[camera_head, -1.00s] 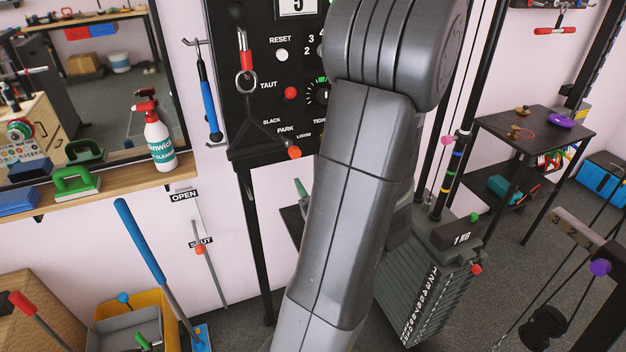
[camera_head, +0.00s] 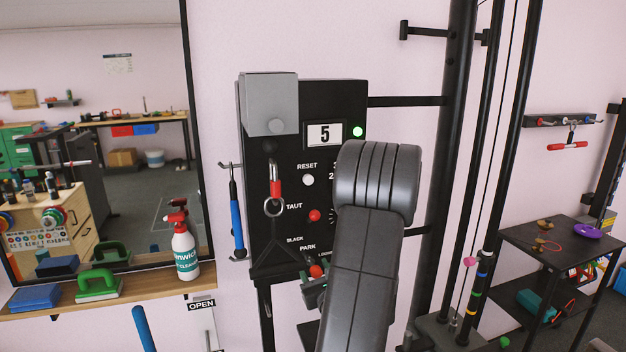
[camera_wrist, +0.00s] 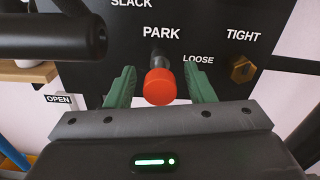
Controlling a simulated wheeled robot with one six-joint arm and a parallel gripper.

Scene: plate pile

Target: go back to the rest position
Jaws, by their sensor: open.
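My gripper (camera_wrist: 160,88) shows in the wrist view as two green fingers, open, one on each side of a red knob (camera_wrist: 160,87). The knob is on a short lever at the PARK label of the black panel (camera_wrist: 85,42). I see a gap between each finger and the knob, but cannot tell how deep the knob sits between them. In the head view my grey arm stands in front of the panel (camera_head: 255,180) and hides its right part. The red knob (camera_head: 316,271) shows just left of my arm, with a bit of green finger below it.
A mirror and a shelf (camera_head: 130,291) with a spray bottle (camera_head: 184,250) and a green-handled block (camera_head: 98,285) are at left. Black uprights and cables (camera_head: 455,150) stand close right of my arm. A dark side table (camera_head: 560,245) is further right.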

